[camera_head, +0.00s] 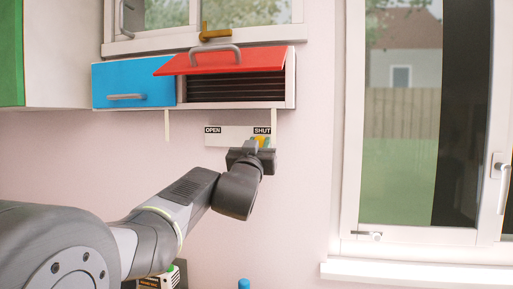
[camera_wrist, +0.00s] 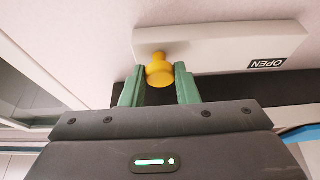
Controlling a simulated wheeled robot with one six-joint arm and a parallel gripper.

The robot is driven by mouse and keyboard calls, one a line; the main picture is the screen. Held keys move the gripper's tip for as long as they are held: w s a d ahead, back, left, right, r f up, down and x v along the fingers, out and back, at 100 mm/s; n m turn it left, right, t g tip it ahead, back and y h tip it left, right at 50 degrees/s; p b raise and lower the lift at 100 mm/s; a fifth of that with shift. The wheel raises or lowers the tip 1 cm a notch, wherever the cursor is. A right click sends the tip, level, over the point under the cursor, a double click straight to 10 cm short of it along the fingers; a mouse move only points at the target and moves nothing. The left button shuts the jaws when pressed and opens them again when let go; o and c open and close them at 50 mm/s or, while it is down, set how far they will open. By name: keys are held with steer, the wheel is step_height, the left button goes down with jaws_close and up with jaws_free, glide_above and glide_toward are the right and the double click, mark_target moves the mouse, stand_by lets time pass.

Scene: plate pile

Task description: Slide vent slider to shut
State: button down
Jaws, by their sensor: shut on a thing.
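The vent slider is a white plate (camera_head: 232,137) on the pink wall, with an OPEN label (camera_head: 213,129) at its left end and a SHUT label (camera_head: 262,130) at its right end. Its yellow knob (camera_wrist: 158,68) stands near the end away from the OPEN label in the wrist view. In the head view the knob (camera_head: 260,141) is just below the SHUT label, partly hidden by my gripper. My gripper (camera_wrist: 158,84) has its green fingers shut on the knob, one on each side.
Above the plate is a white cabinet with a blue door (camera_head: 133,84) and a raised red flap (camera_head: 220,62) over dark slats (camera_head: 235,88). Two thin white strips hang beneath it. A window (camera_head: 402,115) is at right. The wall right of my gripper is clear.

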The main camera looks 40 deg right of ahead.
steer(key=c, duration=1.3)
jaws_free()
steer(key=shift+s+d, duration=0.1)
steer(key=shift+s, duration=0.05)
steer(key=shift+o, duration=1)
steer(key=shift+s+d, duration=0.1)
steer(key=b+v, duration=0.2)
steer(key=v, duration=1.1)
steer(key=shift+a+f+b, duration=0.25)
steer(key=shift+a+b, duration=0.05)
steer(key=shift+a, duration=0.05)
steer(key=p+x, duration=0.2)
steer(key=x, duration=1.1)
steer(key=shift+w+d+r+p, duration=0.2)
steer(key=shift+w+r+p, duration=0.05)
steer(key=shift+p, duration=0.1)
